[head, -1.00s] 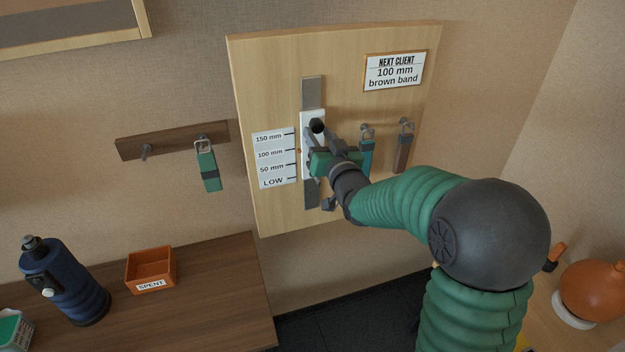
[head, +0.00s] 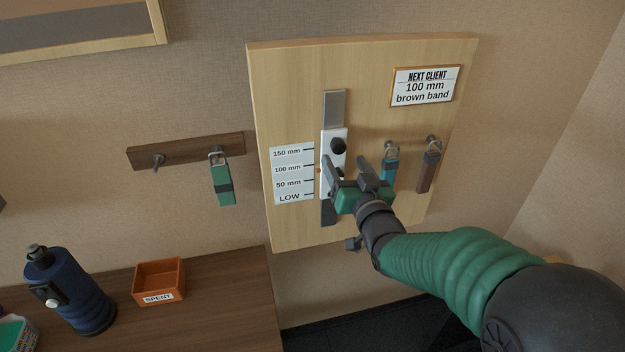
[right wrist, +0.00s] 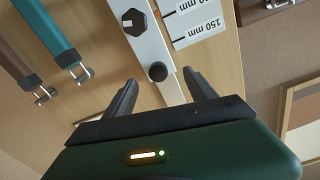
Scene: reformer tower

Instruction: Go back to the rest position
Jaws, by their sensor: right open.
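My right gripper (head: 346,164) is open and empty in front of the wooden board, just below the upper black knob (head: 338,146) of the white slider (head: 328,136). The slider's red pointer (head: 319,170) is level with the 100 mm mark of the scale (head: 292,172). In the right wrist view the round knob (right wrist: 157,72) appears between and beyond the spread fingers, apart from them; a second, faceted knob (right wrist: 134,22) is also on the slider. My left gripper is not in view.
A teal band (head: 390,168) and a brown band (head: 428,172) hang right of the gripper. A green band (head: 222,184) hangs on the left rack (head: 190,150). A blue bottle (head: 72,298) and orange SPENT box (head: 160,280) stand on the counter. A sign (head: 424,86) reads 100 mm brown band.

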